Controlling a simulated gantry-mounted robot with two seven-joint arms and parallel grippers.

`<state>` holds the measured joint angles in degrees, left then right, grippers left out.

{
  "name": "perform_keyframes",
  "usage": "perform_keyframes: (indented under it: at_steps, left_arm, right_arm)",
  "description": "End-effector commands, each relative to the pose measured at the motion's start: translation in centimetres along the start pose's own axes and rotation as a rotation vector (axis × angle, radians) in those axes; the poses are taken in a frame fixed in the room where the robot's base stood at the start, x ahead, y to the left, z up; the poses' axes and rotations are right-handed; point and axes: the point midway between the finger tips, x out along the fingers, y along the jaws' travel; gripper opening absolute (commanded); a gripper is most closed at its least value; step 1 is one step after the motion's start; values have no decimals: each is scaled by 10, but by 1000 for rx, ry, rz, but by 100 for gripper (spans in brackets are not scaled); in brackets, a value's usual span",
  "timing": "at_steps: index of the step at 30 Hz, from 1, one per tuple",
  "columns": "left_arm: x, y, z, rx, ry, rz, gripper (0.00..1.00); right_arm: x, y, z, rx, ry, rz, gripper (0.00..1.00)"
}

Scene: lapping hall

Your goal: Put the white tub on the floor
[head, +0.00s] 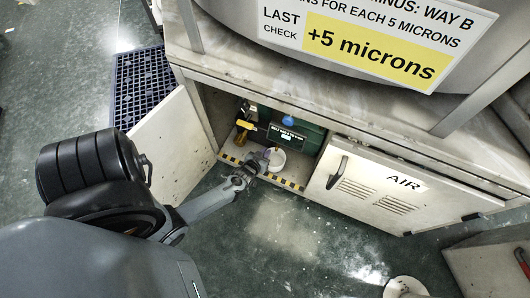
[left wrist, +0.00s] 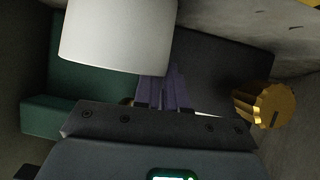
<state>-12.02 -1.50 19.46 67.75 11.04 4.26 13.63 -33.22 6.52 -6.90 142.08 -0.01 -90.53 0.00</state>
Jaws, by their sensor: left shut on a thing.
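The white tub (head: 277,159) is inside the open cabinet under the machine, near its front edge with the black and yellow striped strip. My left gripper (head: 262,163) reaches into the cabinet and is shut on the tub's near left side. In the left wrist view the tub (left wrist: 118,35) fills the upper left, and the purple-grey fingers (left wrist: 168,88) meet its edge. Whether the tub is clear of the cabinet floor cannot be told. The green floor (head: 285,235) lies in front of the cabinet. My right gripper is not in view.
The left cabinet door (head: 172,148) stands open; the right door (head: 370,187) marked AIR is shut. A green box (head: 300,132) and a yellow item (head: 243,130) are inside. A brass knob (left wrist: 264,104) shows in the left wrist view. A round white object (head: 404,287) is at bottom right.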

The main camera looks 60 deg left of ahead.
Motion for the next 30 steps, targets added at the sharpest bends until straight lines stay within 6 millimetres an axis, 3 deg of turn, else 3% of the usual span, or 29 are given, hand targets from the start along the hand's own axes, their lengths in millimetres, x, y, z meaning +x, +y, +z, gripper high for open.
perform_keyframes:
  at_steps: [3,4,8,20,30]
  left_arm:
    - [2,0,2,0,-1,0,0]
    - [1,0,2,0,-1,0,16]
    - [1,0,2,0,-1,0,35]
    - [0,0,0,0,1,0,37]
    - [-55,0,-4,0,-4,-1,37]
  right_arm:
    - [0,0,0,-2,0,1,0]
    - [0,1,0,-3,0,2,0]
    - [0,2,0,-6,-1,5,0]
    - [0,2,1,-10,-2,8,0]
    - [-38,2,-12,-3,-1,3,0]
